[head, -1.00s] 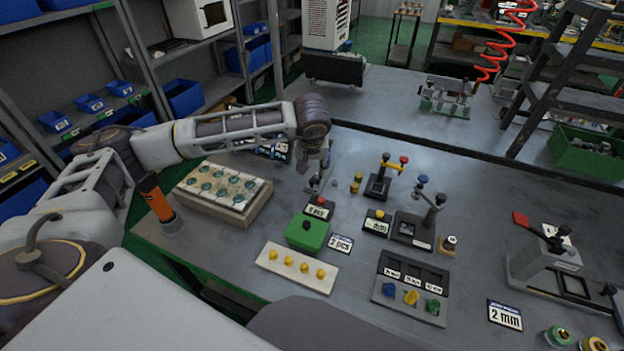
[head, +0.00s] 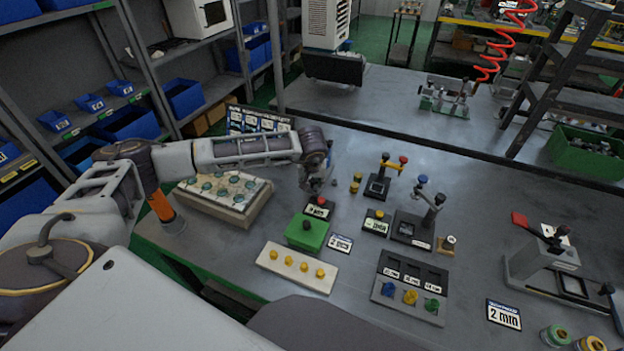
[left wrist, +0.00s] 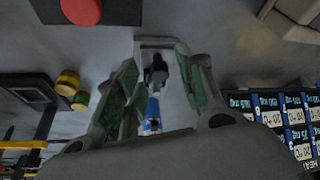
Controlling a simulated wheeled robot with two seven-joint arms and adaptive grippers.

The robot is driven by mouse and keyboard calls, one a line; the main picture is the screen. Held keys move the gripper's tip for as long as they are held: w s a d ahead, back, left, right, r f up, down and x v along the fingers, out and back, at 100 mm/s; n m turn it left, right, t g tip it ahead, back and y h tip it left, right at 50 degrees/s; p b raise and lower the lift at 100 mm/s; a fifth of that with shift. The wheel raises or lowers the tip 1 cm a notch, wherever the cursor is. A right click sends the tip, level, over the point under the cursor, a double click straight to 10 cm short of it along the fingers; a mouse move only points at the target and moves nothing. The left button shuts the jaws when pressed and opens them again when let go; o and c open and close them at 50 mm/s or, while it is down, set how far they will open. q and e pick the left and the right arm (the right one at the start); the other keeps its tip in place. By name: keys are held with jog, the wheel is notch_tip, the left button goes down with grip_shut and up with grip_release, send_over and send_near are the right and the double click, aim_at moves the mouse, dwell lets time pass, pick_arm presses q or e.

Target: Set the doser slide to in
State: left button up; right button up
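My left gripper (head: 318,182) is low over a small metal fixture at the back of the bench, which it mostly hides in the head view. In the left wrist view the gripper (left wrist: 160,72) is open, with its green-padded fingers apart. Between them show a black knob (left wrist: 157,72) and a blue-and-white label (left wrist: 152,112) on a grey metal frame (left wrist: 155,43). This seems to be the doser slide; I cannot tell whether it is in or out. I cannot see whether the fingers touch the knob. My right gripper is not in view.
A red button block (head: 319,208) stands just in front of the gripper. Yellow-topped pieces (head: 355,183) and a lever valve (head: 378,185) stand to the right. A sign board (head: 260,122) is behind my arm, and a pallet-like tray (head: 215,212) is left.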

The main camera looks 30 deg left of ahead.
pick_arm(q)
jog(key=shift+c, duration=0.5)
grip_shut()
